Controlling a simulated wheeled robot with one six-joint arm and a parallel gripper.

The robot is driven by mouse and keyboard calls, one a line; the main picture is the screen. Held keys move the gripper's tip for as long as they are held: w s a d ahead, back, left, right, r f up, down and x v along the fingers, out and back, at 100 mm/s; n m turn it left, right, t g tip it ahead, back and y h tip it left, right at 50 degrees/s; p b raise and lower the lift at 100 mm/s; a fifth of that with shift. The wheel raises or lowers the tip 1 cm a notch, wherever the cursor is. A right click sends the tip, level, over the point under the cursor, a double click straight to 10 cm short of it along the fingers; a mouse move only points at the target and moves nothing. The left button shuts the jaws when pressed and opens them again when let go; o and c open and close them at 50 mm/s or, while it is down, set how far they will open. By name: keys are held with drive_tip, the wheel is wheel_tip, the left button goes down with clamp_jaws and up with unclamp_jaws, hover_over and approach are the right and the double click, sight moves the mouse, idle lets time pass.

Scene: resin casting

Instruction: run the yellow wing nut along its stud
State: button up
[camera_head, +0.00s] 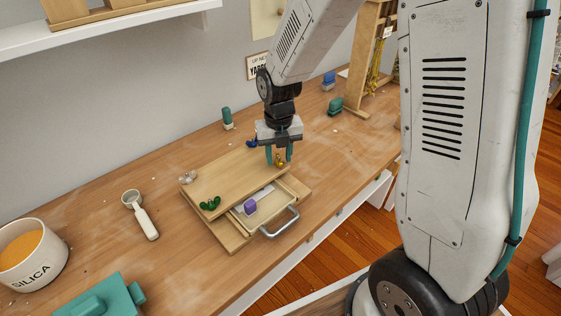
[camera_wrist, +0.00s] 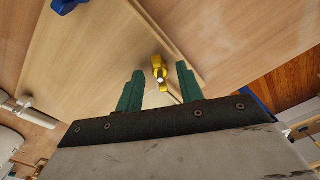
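The yellow wing nut (camera_head: 279,161) sits on its stud at the right side of the wooden board (camera_head: 222,184). It also shows in the wrist view (camera_wrist: 158,67), where the bright end of the stud (camera_wrist: 159,80) pokes out of its middle. My gripper (camera_head: 279,160) is above the board with its green fingers pointing down. In the wrist view the fingers (camera_wrist: 157,88) are spread apart, with a gap on both sides of the wing nut. The nut lies between or just beyond the fingertips; I cannot tell the exact depth. The fingers partly hide it in the head view.
A green wing nut (camera_head: 210,203), a grey one (camera_head: 188,177) and a blue one (camera_head: 251,143) sit around the board. An open drawer with a metal handle (camera_head: 281,222) holds a purple-topped piece (camera_head: 250,206).

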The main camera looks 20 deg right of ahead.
drive_tip(key=shift+r, duration=0.1)
drive_tip(key=shift+r, duration=1.65)
